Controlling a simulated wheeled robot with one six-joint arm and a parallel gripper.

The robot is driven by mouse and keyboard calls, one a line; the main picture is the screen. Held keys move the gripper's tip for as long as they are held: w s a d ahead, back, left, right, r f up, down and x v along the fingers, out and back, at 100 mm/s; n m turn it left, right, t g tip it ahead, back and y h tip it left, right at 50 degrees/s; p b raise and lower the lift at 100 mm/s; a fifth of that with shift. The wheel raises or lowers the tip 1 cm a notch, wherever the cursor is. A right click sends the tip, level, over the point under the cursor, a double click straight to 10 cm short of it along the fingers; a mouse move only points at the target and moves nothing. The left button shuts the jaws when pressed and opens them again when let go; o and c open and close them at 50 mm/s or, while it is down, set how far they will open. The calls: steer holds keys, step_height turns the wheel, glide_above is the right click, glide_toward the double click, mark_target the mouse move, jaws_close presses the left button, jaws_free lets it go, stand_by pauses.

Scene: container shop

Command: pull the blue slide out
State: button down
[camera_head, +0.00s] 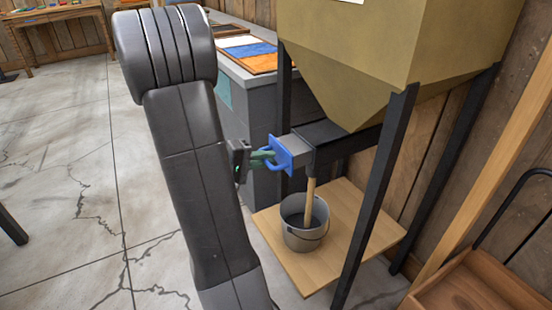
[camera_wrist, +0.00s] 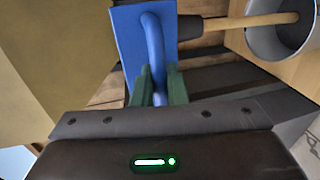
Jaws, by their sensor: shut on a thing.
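The blue slide (camera_head: 281,153) has a flat blue front plate and a loop handle, at the spout under the tan hopper (camera_head: 350,50). A short grey length shows between the plate and the dark spout housing (camera_head: 325,137). My gripper (camera_head: 262,158), with green fingers, is shut on the blue handle. In the wrist view the fingers (camera_wrist: 157,85) close around the handle below the blue plate (camera_wrist: 130,40). A tan stream (camera_head: 309,202) runs from the spout down into a grey metal bucket (camera_head: 303,241); it also shows in the wrist view (camera_wrist: 245,22).
The bucket stands on a wooden board (camera_head: 283,262) between the hopper's dark legs (camera_head: 378,190). A grey counter (camera_head: 232,95) with coloured panels is behind. A wooden cart (camera_head: 475,292) is at lower right. Open concrete floor (camera_head: 70,150) lies at left.

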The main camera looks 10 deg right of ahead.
steer(key=shift+a, duration=0.15)
steer(key=c, duration=1.5)
jaws_free()
steer(key=shift+a, duration=0.15)
steer(key=shift+c, duration=0.2)
steer(key=shift+s, duration=0.1)
steer(key=shift+a, duration=0.1)
steer(key=p+v, duration=0.3)
steer(key=v, duration=1)
steer(key=shift+a, duration=0.35)
steer(key=shift+s+d, duration=0.1)
steer(key=b+x, duration=0.3)
steer(key=x, duration=1.1)
steer(key=shift+r, duration=0.1)
steer(key=shift+s, duration=0.1)
